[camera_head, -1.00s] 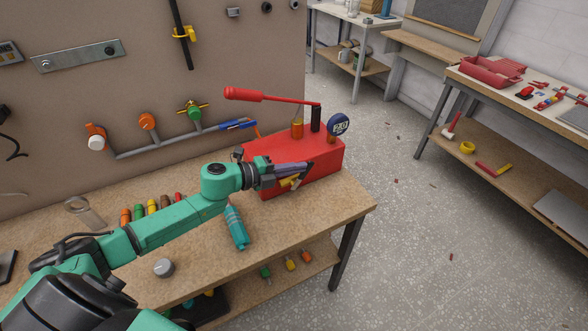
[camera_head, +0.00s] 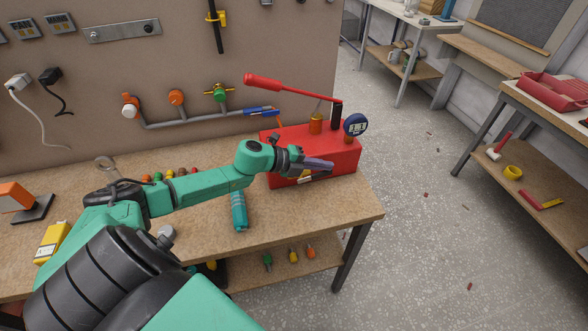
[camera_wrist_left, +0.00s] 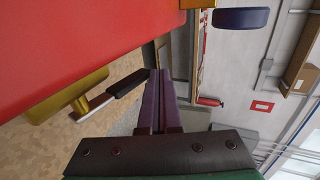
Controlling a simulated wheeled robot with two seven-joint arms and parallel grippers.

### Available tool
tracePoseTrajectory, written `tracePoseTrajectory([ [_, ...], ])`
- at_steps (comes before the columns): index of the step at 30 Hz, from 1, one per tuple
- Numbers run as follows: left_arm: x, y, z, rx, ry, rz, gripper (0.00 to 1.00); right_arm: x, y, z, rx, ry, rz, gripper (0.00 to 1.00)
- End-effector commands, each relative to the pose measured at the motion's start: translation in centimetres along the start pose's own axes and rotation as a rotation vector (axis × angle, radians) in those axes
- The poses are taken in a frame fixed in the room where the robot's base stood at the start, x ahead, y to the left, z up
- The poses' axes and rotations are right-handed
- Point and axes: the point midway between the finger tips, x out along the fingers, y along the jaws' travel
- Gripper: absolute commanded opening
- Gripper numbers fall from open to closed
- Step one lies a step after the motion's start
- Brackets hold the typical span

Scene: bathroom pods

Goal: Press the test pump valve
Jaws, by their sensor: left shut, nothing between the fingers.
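The red test pump (camera_head: 335,150) stands at the right end of the workbench, with a long red lever handle (camera_head: 262,81) and a blue-rimmed gauge (camera_head: 355,125) on top. A brass valve with a small lever (camera_head: 305,179) is on its front side, partly hidden by my gripper. My left gripper (camera_head: 330,165) is shut and empty in front of the pump's front face. In the left wrist view the shut fingers (camera_wrist_left: 160,75) lie beside the pump's red body (camera_wrist_left: 90,40).
A teal cylindrical tool (camera_head: 238,210) lies on the workbench (camera_head: 300,215) near its front edge. Pipes with an orange valve (camera_head: 177,97) and a green valve (camera_head: 219,92) are on the wall panel.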

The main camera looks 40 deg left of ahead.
Motion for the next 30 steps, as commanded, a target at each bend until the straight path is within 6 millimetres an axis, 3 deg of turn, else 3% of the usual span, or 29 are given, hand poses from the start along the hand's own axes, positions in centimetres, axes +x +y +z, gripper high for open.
tracePoseTrajectory([
  [25, 0.33, 0.92, -0.02, 0.0, 0.0, -0.001, 0.0, 0.78, -0.55, -0.03, 0.003, 0.002, -0.007, 0.5],
  [30, -0.17, -0.06, 0.21, 0.001, -0.001, -0.001, 0.0, -0.12, -0.52, -0.11, 0.003, 0.002, -0.007, 0.5],
])
